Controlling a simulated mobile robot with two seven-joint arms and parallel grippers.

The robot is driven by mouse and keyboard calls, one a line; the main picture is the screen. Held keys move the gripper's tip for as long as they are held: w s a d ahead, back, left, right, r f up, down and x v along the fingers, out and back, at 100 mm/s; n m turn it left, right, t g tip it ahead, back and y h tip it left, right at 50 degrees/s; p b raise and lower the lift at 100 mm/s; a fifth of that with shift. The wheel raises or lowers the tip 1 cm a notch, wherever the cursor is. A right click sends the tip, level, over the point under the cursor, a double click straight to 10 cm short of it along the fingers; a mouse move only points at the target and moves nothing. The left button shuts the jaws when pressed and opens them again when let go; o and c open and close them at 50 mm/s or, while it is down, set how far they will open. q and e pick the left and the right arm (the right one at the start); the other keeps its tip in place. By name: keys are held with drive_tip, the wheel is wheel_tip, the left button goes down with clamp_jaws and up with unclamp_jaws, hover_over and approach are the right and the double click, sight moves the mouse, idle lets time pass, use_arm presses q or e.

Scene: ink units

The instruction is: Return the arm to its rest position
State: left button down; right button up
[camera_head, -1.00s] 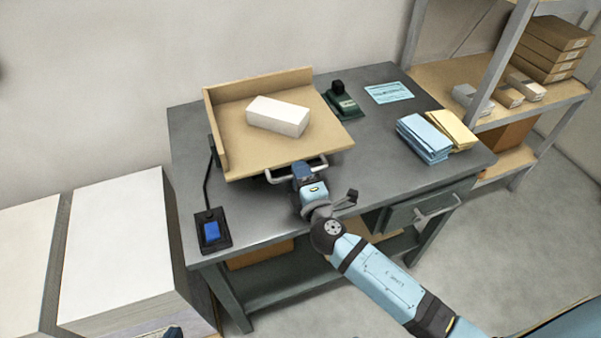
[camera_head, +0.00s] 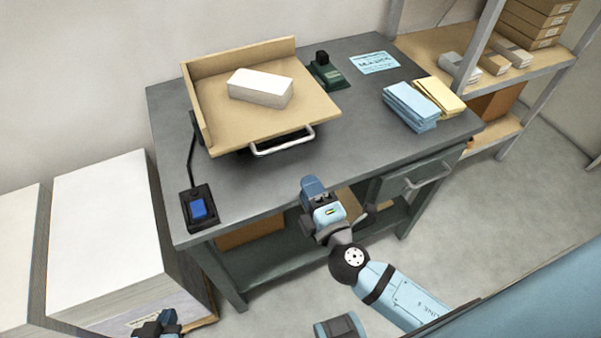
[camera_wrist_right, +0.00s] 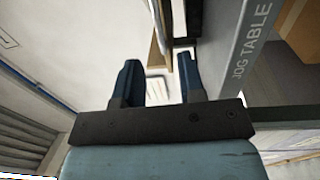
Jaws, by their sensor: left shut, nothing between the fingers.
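My right arm comes in from the lower right in the head view. Its gripper (camera_head: 313,190) is off the front edge of the grey table, apart from the tray's handle. In the right wrist view its two blue fingers (camera_wrist_right: 158,82) stand apart with nothing between them. My left gripper (camera_head: 158,326) shows only in part at the bottom left of the head view, by the stack of large white paper; it is shut and empty.
A grey jog table (camera_head: 240,185) carries a wooden tray (camera_head: 220,125) with a white paper block (camera_head: 260,88), a blue-button switch (camera_head: 198,209), a green stamp-like device (camera_head: 325,72) and blue and yellow pads (camera_head: 410,105). A large paper stack (camera_head: 100,225) stands left. A shelf (camera_head: 440,68) stands right.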

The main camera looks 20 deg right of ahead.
use_arm(q)
drive_tip(key=shift+a, duration=0.15)
use_arm(e)
drive_tip(key=shift+s, duration=0.7)
use_arm(q)
drive_tip(key=shift+f, duration=0.1)
